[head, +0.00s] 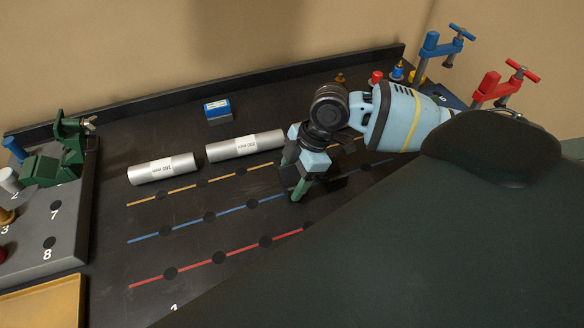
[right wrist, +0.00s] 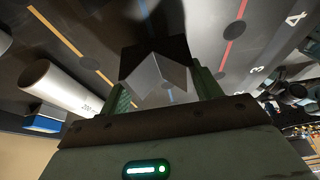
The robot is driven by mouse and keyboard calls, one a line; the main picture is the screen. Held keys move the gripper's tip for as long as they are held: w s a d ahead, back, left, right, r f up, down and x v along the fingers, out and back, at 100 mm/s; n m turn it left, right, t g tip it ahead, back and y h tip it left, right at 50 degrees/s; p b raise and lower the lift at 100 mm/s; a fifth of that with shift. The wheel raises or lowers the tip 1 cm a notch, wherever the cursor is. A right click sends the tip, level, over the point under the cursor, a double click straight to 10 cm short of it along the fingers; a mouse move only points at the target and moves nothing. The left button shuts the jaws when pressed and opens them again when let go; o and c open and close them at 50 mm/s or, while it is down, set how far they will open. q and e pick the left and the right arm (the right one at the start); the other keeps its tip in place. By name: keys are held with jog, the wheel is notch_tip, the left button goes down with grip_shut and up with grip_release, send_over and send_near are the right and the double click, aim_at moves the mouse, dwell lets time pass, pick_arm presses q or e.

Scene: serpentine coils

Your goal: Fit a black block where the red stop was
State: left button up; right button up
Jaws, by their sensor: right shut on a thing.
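My right gripper (head: 306,182) is over the dark board, low above the blue line, with its fingers pointing down. Its green fingers are shut on a black block (right wrist: 152,58), which shows between them in the right wrist view. The block has a V-shaped notch with grey faces. In the head view the block is mostly hidden by the gripper, and I cannot tell whether it touches the board. A small red piece (head: 376,77) stands at the back of the board; I cannot tell whether it is the red stop. My left gripper is not in view.
The board has yellow, blue and red lines (head: 145,279) with dark round holes. Two silver cylinders (head: 140,176) (head: 222,152) lie behind the yellow line. A blue box (head: 217,110) is behind them. A green fixture (head: 58,160) is at left; red (head: 497,87) and blue clamps (head: 431,46) stand at right.

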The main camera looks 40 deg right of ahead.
jog(key=shift+f, duration=0.8)
dwell(0.4)
jog(key=o, duration=1.4)
jog(key=v, duration=0.7)
jog(key=shift+d+r, duration=0.2)
jog(key=shift+r, duration=0.15)
jog(key=shift+s, duration=0.1)
